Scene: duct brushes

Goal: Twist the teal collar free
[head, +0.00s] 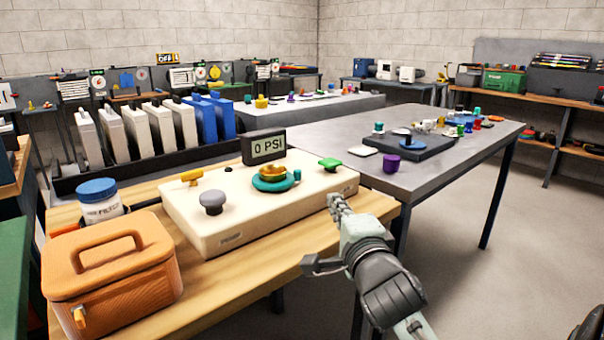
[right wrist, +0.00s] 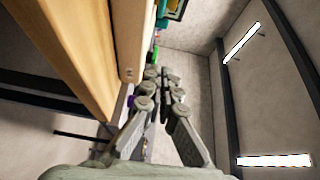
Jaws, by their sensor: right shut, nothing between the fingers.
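The teal collar (head: 274,187) is a ring around the base of a gold knob (head: 272,171) on a cream panel box (head: 225,238). The box lies on a wooden bench. My right gripper (head: 337,202) is at the box's front right corner, to the right of the collar and apart from it. Its fingers are shut and empty. In the right wrist view the fingers (right wrist: 161,76) point past the bench edge (right wrist: 112,60), and the collar does not show there. Whether the fingertips touch the box, I cannot tell. My left gripper is not in view.
The panel also bears a grey knob (head: 212,202), a yellow handle (head: 192,176), a green knob (head: 330,164) and a display (head: 264,147) reading 0 PSI. An orange case (head: 112,270) and a blue-lidded jar (head: 99,203) stand left. A grey table (head: 440,172) stands behind right.

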